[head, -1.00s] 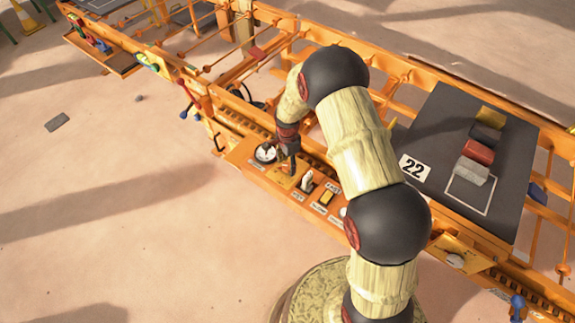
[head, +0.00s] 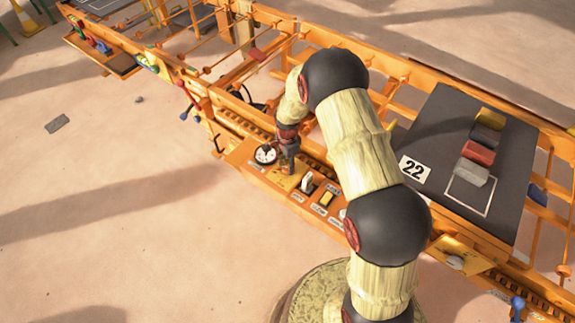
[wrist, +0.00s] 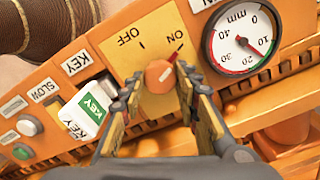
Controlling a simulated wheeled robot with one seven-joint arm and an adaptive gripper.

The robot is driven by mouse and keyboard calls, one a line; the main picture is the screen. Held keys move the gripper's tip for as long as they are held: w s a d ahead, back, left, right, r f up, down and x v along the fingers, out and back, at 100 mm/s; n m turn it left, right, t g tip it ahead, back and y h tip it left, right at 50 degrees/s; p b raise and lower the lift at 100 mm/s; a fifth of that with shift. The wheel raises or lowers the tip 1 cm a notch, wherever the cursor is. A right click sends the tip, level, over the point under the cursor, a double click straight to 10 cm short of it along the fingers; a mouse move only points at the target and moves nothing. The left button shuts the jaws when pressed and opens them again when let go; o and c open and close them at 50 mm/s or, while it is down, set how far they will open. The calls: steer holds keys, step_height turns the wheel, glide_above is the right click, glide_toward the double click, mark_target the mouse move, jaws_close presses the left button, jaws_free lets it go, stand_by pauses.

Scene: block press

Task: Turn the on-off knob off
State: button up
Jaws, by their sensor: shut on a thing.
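The on-off knob (wrist: 159,76) is orange with a pointer whose red tip points at the ON label. It sits on a yellow plate (wrist: 150,104) marked OFF on the left and ON on the right. My gripper (wrist: 157,82) is shut on the knob, with one finger on each side of it in the wrist view. In the head view my gripper (head: 288,163) is down at the orange control panel (head: 246,151), and it hides the knob there.
A round mm dial (wrist: 241,38) is close on the right of the knob. A white-and-green KEY block (wrist: 92,109) stands close on the left. Further along are a SLOW label and buttons. A dark board (head: 440,130) with several coloured blocks lies to the right.

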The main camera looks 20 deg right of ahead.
steer(key=shift+n, duration=0.3)
steer(key=n+p, duration=0.1)
steer(key=n, duration=0.1)
steer(key=shift+r+n, duration=0.1)
steer(key=shift+n, duration=0.2)
steer(key=n+p, duration=0.1)
steer(key=n, duration=0.2)
steer(key=shift+n, duration=0.3)
steer(key=n+p, duration=0.1)
steer(key=n, duration=0.2)
steer(key=shift+n, duration=0.3)
steer(key=shift+w+n+p, duration=0.1)
steer(key=shift+n+p, duration=0.4)
steer(key=shift+n, duration=1.3)
steer(key=o, duration=1.2)
